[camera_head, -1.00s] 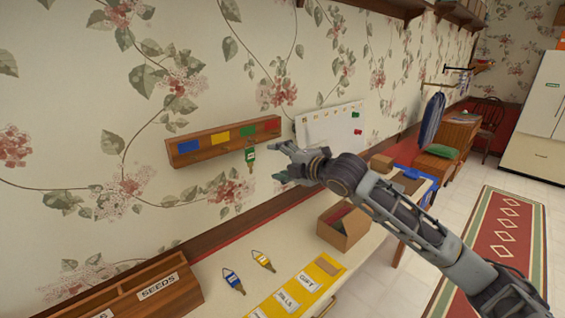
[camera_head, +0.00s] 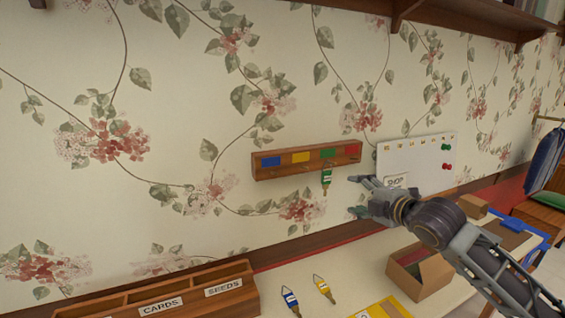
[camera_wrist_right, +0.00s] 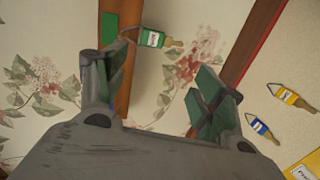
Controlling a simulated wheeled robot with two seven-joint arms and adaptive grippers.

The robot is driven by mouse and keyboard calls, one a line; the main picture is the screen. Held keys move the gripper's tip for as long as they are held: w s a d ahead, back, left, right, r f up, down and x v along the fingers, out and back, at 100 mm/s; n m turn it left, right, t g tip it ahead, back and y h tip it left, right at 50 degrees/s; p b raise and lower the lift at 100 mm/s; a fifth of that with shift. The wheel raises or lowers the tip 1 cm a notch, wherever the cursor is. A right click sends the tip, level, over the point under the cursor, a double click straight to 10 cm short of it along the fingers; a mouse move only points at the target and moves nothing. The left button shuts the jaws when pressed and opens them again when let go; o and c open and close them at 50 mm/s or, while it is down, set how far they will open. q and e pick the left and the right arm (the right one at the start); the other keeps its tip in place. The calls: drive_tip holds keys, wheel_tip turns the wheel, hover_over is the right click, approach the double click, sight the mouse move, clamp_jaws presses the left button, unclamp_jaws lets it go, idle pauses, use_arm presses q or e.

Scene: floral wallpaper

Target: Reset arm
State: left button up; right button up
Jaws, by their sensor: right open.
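My right gripper (camera_head: 362,196) is open and empty, in front of the wall just right of and below the wooden key rack. In the right wrist view its two fingers (camera_wrist_right: 160,95) stand wide apart with nothing between them. A green-tagged key (camera_head: 326,178) hangs from the rack (camera_head: 272,174) under the green patch; it also shows in the right wrist view (camera_wrist_right: 153,39), beyond the fingers and apart from them. The rack carries blue, yellow, green and red patches. My left gripper is not in view.
A blue-tagged key (camera_head: 291,301) and a yellow-tagged key (camera_head: 324,288) lie on the table (camera_head: 270,285). A labelled wooden box (camera_head: 240,293) stands at left, an open cardboard box (camera_head: 428,277) at right. A whiteboard (camera_head: 432,165) hangs behind my right gripper.

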drive_tip(key=s+a+f+m+g+h, duration=0.15)
drive_tip(key=s+f+m, duration=0.3)
drive_tip(key=f, duration=0.65)
drive_tip(key=s+a+f+m+g+h, duration=0.15)
drive_tip(key=s+f+m+g, duration=0.35)
drive_tip(key=f, duration=0.6)
drive_tip(key=s+f+m+g+h, duration=0.1)
drive_tip(key=s+f+m+g, duration=0.1)
drive_tip(key=s+f+m, duration=0.55)
drive_tip(key=s+f+m+g+h, duration=0.1)
drive_tip(key=s+f+m+g, duration=0.1)
drive_tip(key=s+f, duration=0.9)
drive_tip(key=s+d+f+g, duration=0.1)
drive_tip(key=s+f, duration=0.2)
drive_tip(key=f, duration=1.2)
drive_tip(key=s+d+f+g, duration=0.1)
drive_tip(key=s+f, duration=0.2)
drive_tip(key=f, duration=1.2)
drive_tip(key=s+d+f, duration=0.2)
drive_tip(key=s+f, duration=0.7)
drive_tip(key=s, duration=0.1)
drive_tip(key=s+d+f, duration=0.2)
drive_tip(key=s+f, duration=0.8)
drive_tip(key=s, duration=0.1)
drive_tip(key=shift+d+f+g, duration=0.15)
drive_tip(key=shift+d+g, duration=0.15)
drive_tip(key=shift+g, duration=0.05)
